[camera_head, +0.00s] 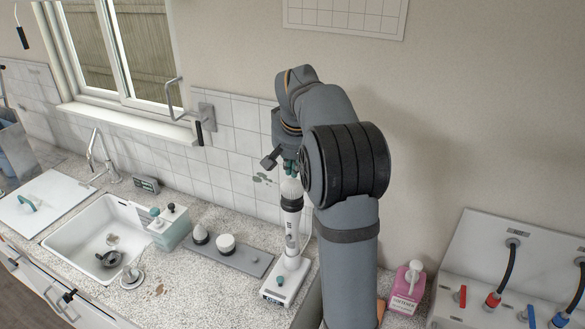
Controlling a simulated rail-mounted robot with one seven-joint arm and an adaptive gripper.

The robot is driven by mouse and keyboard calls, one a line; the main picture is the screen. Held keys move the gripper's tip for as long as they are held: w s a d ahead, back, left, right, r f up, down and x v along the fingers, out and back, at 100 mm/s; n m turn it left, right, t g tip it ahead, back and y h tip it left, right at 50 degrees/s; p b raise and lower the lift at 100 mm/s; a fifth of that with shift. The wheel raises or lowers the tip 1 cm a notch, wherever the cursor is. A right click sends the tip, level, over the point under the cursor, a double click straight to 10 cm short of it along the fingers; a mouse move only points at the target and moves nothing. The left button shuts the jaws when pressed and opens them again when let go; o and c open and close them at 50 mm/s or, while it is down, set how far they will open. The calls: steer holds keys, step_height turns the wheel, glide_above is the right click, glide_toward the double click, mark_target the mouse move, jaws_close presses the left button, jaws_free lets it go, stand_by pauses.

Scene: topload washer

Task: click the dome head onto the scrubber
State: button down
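The scrubber (291,225) is a white handle with a dark band near its top. It stands upright in a white base (283,283) on the counter. A pale, rounded piece that looks like the dome head (290,188) is at the scrubber's top end; I cannot tell whether it is seated or only touching. My gripper (286,166) is just above this piece, with a teal part close to it. My own arm hides much of the gripper, so its opening and any grip are unclear.
A grey tray (252,262) left of the base holds a pointed pale head (200,234) and a round white head (225,243). A teal caddy (171,232) stands beside the sink (75,240). A pink bottle (408,288) stands right of my arm. The tiled wall is close behind.

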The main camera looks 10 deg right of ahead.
mark_target(293, 183)
steer(key=shift+f+b, duration=1)
steer(key=shift+f, duration=0.05)
stand_by(0.4)
stand_by(0.4)
step_height(293, 183, up, 6)
steer(key=p, duration=0.5)
steer(key=shift+r, duration=0.15)
